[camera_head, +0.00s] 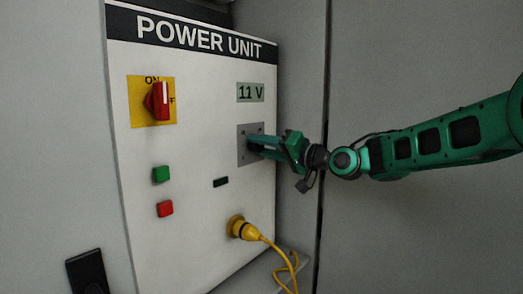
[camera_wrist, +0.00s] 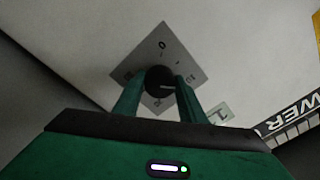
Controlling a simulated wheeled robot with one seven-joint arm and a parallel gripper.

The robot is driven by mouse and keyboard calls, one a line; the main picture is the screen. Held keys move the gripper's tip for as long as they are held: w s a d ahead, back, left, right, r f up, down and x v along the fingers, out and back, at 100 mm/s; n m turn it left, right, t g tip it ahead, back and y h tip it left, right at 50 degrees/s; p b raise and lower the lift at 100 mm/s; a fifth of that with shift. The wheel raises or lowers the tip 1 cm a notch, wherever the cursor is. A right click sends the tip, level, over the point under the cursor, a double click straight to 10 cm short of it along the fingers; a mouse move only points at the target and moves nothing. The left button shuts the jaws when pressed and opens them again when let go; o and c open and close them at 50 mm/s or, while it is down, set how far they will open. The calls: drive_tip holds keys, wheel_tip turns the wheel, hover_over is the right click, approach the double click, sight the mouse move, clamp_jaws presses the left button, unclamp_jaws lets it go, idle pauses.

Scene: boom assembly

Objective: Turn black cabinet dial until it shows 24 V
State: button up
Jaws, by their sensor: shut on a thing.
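The black dial (camera_wrist: 159,80) sits on a grey square plate (camera_wrist: 184,53) with scale marks, seen in the wrist view. In the head view the plate (camera_head: 243,157) is on the right side of the white cabinet, and my gripper largely hides the dial. My gripper (camera_head: 254,145) reaches in from the right and is shut on the dial. In the wrist view its green fingers (camera_wrist: 156,92) stand on either side of the dial. The display (camera_head: 250,92) above the plate reads 11 V.
The white POWER UNIT cabinet (camera_head: 200,115) carries a red rotary switch (camera_head: 158,101) on a yellow plate, a green button (camera_head: 161,174) and a red button (camera_head: 165,208). A yellow plug (camera_head: 241,228) with a cable is below the dial. A grey wall stands at the right.

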drive_tip(key=m, duration=1.3)
drive_tip(key=m+h, duration=0.1)
drive_tip(key=m, duration=0.5)
drive_tip(key=shift+w+d+f+m, duration=0.1)
drive_tip(key=shift+w+d+m, duration=0.1)
drive_tip(key=shift+d+m, duration=0.2)
drive_tip(key=m, duration=0.4)
drive_tip(key=shift+a+f+m, duration=0.1)
drive_tip(key=shift+m, duration=0.2)
drive_tip(key=o, duration=1.1)
drive_tip(key=shift+c, duration=0.2)
drive_tip(key=shift+s+a, duration=0.1)
drive_tip(key=shift+a, duration=0.05)
drive_tip(key=v, duration=1)
drive_tip(key=shift+s+d, duration=0.15)
drive_tip(key=shift+d, duration=0.2)
